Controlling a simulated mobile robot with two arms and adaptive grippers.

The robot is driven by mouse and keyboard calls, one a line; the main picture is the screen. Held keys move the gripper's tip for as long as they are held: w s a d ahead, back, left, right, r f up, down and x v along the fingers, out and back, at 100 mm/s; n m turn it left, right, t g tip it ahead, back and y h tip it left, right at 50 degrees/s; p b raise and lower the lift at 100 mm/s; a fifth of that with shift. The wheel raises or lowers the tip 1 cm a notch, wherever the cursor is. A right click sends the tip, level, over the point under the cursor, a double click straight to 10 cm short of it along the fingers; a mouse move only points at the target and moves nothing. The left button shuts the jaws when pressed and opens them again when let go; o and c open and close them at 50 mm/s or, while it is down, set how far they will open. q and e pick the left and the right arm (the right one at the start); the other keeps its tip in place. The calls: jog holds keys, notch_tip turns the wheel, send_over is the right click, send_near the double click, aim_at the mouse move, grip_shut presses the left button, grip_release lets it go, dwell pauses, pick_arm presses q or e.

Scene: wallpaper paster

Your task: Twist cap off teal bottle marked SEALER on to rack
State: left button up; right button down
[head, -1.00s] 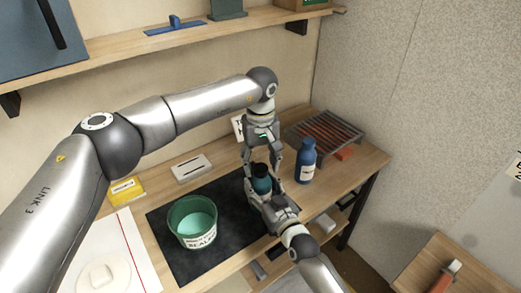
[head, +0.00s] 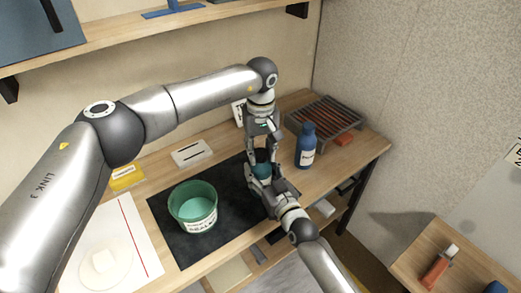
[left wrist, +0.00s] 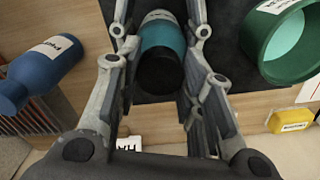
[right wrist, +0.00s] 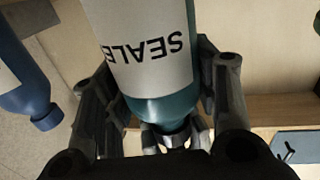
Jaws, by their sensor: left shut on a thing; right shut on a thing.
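The teal bottle (head: 262,170) has a white label reading SEALER in the right wrist view (right wrist: 150,50) and a black cap (left wrist: 158,72). My right gripper (head: 264,178) is shut on the bottle's body from the near side; its fingers also flank the bottle in the right wrist view (right wrist: 165,105). My left gripper (head: 262,153) points down from above and is shut on the cap, which its fingers mostly hide in the head view. The rack (head: 322,122), with reddish bars, stands at the back right of the bench.
A blue bottle (head: 306,147) stands close to the right of my grippers. A green bucket (head: 192,207) of teal liquid stands left on the dark mat (head: 180,250). A white slotted block (head: 191,153) and yellow box (head: 125,178) lie behind. A shelf (head: 110,45) runs above.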

pick_arm(q)
jog(key=n, duration=1.3)
jog(key=shift+n, duration=0.3)
jog(key=n, duration=0.4)
jog(key=shift+n, duration=0.4)
jog(key=n, duration=0.4)
jog(key=shift+n, duration=0.3)
jog(key=n, duration=0.4)
jog(key=shift+n, duration=0.4)
jog(key=n, duration=0.4)
jog(key=shift+r+n, duration=0.1)
jog(key=shift+n, duration=0.2)
jog(key=n, duration=0.3)
